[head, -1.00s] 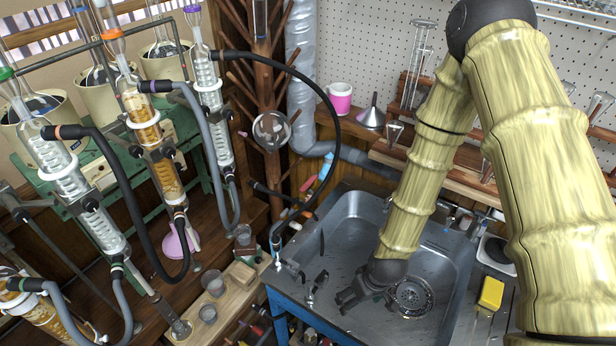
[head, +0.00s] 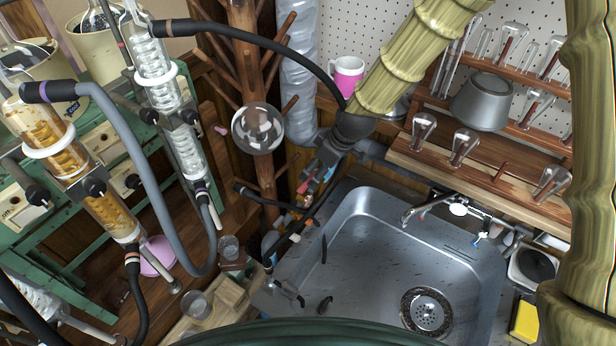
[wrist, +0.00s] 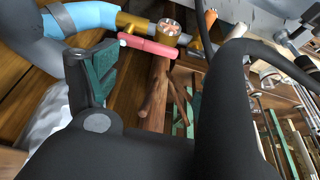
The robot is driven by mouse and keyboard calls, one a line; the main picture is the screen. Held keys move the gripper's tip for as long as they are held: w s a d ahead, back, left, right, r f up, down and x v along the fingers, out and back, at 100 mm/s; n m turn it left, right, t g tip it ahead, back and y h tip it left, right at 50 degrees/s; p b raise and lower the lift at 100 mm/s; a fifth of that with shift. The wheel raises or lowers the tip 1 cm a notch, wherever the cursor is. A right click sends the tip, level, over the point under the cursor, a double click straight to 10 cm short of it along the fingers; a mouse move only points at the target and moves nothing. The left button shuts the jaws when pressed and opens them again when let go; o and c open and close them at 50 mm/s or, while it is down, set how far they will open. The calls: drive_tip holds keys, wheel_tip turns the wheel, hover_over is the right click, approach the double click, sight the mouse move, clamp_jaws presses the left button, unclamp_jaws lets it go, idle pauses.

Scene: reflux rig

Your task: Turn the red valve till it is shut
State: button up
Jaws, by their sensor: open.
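The red valve handle (wrist: 148,46) shows in the wrist view as a bar beside a round brass fitting (wrist: 170,28) on a pipe with a light blue section (wrist: 85,18). In the head view a small piece of the red valve (head: 328,174) shows past my gripper (head: 322,168), at the wall behind the sink's left corner. My gripper (wrist: 165,65) is open and empty. The left finger, with a green pad, is near the handle's left end; the other is right of it. I cannot tell whether either finger touches the handle.
The steel sink (head: 370,240) is below and right of my gripper. A black hose (head: 275,42) arches close to it. Glass condensers (head: 155,70) stand at the left.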

sight(306, 185)
drive_tip(key=x, duration=0.2)
drive_tip(key=p+x, duration=0.1)
drive_tip(key=x, duration=0.3)
drive_tip(key=shift+w+f+p, duration=0.25)
drive_tip(key=shift+w+p, duration=0.05)
drive_tip(key=shift+w, duration=0.05)
drive_tip(key=shift+s+a+f, duration=0.3)
drive_tip(key=shift+f, duration=0.15)
drive_tip(key=shift+p+x, duration=0.45)
drive_tip(key=shift+x, duration=0.7)
drive_tip(key=shift+d+r, duration=0.15)
drive_tip(key=shift+w, duration=0.15)
drive_tip(key=c, duration=1.4)
drive_tip(key=shift+c, duration=0.3)
